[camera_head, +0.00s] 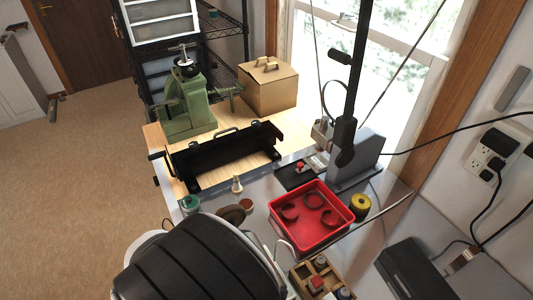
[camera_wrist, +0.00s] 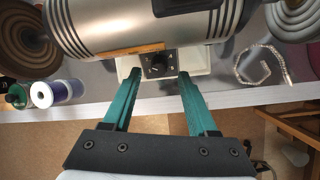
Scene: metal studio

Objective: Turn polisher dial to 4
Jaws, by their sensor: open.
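The polisher (camera_wrist: 95,30) is a silver cylinder with black stripes, lying across the top of the wrist view. Its black dial (camera_wrist: 158,65) sits on the pale base below the cylinder, with small white marks too small to read. My gripper (camera_wrist: 159,73) has two teal fingers, spread apart with their tips on either side of the dial. The dial is between them, and I see no finger touching it. In the head view, a large dark ridged body at the bottom blocks the area where the polisher would be, so the dial and my fingertips are hidden there.
A brown wheel (camera_wrist: 25,38) is left of the polisher and a grey wheel (camera_wrist: 296,18) right. In the head view, a red tray (camera_head: 345,235) with round pieces and a green machine (camera_head: 187,112) share the bench.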

